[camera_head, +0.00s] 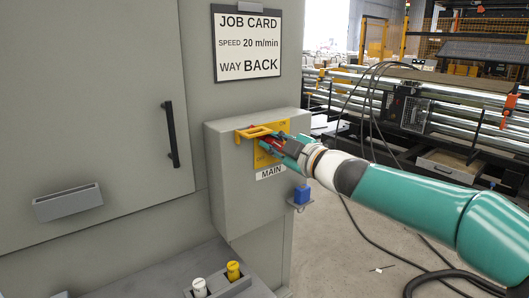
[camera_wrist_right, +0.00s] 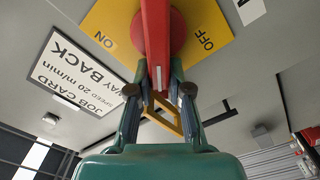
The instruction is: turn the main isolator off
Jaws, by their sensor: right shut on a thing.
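The main isolator is a yellow plate (camera_head: 262,158) with a red rotary handle (camera_head: 268,142) on a grey box (camera_head: 232,190) labelled MAIN. ON is marked at the plate's upper right and OFF at its lower left. My right gripper (camera_head: 282,145) reaches in from the right and is shut on the red handle. In the right wrist view the fingers (camera_wrist_right: 158,70) sit on both sides of the red handle (camera_wrist_right: 157,35), which lies between the ON and OFF marks on the yellow plate (camera_wrist_right: 205,25). My left gripper is not in view.
A yellow hasp (camera_head: 252,131) sticks out beside the handle. A blue padlock (camera_head: 301,195) hangs at the box's lower right. A job card (camera_head: 247,42) is above. White (camera_head: 199,288) and yellow (camera_head: 233,271) cylinders stand below. Dark cables (camera_head: 372,110) hang behind my right arm.

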